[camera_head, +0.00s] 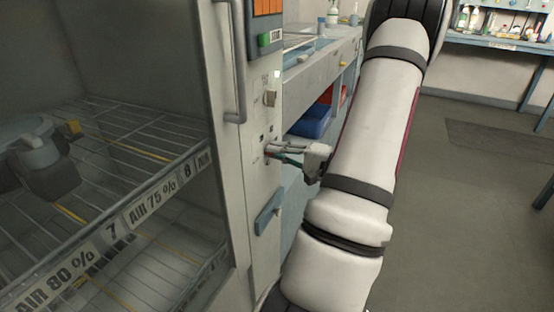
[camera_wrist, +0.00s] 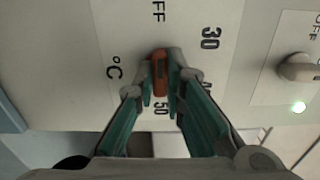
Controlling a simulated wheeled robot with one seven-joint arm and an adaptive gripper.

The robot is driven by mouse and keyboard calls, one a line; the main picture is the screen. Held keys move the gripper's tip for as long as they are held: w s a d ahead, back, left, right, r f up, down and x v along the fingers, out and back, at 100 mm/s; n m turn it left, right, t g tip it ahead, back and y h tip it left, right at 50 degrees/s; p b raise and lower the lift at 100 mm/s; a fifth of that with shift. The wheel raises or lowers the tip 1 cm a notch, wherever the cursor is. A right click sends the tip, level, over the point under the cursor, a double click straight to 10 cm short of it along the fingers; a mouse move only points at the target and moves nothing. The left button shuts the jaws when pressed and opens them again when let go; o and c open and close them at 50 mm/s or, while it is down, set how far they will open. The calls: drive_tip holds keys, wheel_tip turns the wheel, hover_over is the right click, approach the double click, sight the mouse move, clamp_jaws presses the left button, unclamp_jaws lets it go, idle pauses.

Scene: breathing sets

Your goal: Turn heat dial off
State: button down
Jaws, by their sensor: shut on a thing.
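The heat dial (camera_wrist: 160,76) is a small orange-brown knob on a pale panel, marked OFF, 30, 50 and °C in the wrist view. My gripper (camera_wrist: 161,88) has its two fingertips closed on either side of the knob. In the head view my gripper (camera_head: 274,155) reaches the front panel of the cabinet from the right, and its fingers hide the dial there. Part of the dial's markings is covered by the fingers.
The cabinet's door handle (camera_head: 238,70) and a blue latch (camera_head: 268,212) are near my gripper. Open floor (camera_head: 450,220) lies to the right.

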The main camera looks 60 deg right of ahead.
drive_tip(key=shift+s+f, duration=0.1)
idle(0.3)
drive_tip(key=c, duration=1.7)
unclamp_jaws()
drive_tip(key=shift+o, duration=0.2)
drive_tip(key=s+d, duration=0.1)
drive_tip(key=s, duration=1.1)
